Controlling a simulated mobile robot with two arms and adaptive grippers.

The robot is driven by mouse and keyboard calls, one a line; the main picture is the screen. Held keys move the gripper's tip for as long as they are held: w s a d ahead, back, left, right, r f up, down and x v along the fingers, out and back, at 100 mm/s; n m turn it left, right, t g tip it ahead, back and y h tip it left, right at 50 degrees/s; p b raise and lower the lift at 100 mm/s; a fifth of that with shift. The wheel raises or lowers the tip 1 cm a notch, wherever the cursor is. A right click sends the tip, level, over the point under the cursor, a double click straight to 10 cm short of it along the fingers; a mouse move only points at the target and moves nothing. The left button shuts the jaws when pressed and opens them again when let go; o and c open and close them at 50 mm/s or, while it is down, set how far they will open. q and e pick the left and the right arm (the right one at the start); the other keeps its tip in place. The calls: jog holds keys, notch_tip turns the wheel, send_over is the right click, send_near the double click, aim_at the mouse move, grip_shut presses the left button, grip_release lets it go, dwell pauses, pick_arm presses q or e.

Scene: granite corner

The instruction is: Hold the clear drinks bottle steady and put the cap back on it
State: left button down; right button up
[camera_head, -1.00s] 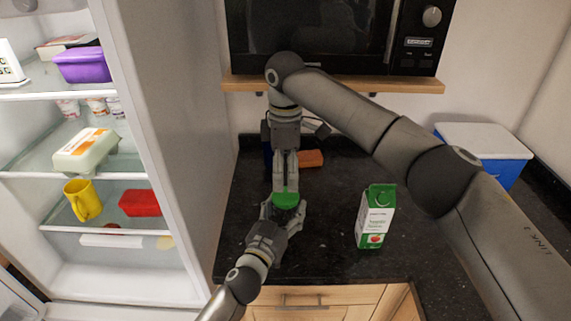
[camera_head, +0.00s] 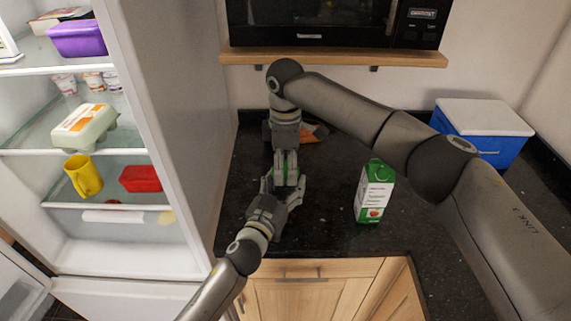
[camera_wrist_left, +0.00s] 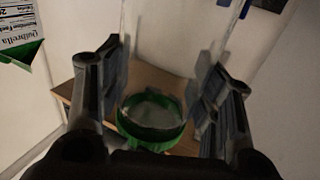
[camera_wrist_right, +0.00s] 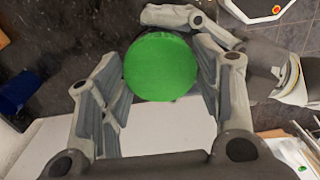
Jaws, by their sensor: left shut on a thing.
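The green cap (camera_wrist_right: 161,67) shows as a full round disc from above in the right wrist view. The fingers of my right gripper (camera_wrist_right: 162,85) stand close on either side of it; I cannot tell whether they press on it. In the head view my right gripper (camera_head: 286,172) points down, directly over my left gripper (camera_head: 281,190). My left gripper is shut on the clear bottle, which is mostly hidden by the fingers. In the left wrist view a green ring with a pale grey middle (camera_wrist_left: 150,118) sits between the left fingers. Whether cap and bottle touch is hidden.
A green and white carton (camera_head: 375,193) stands on the dark counter right of the grippers. An orange thing (camera_head: 313,133) lies behind them. A blue box with a white lid (camera_head: 484,130) stands at the right. The open fridge (camera_head: 165,120) bounds the left.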

jog(key=c, duration=0.5)
jog(key=m, duration=1.1)
jog(key=o, duration=1.1)
jog(key=shift+o, duration=0.2)
jog(key=shift+r, duration=2.25)
jog(key=shift+c, duration=0.3)
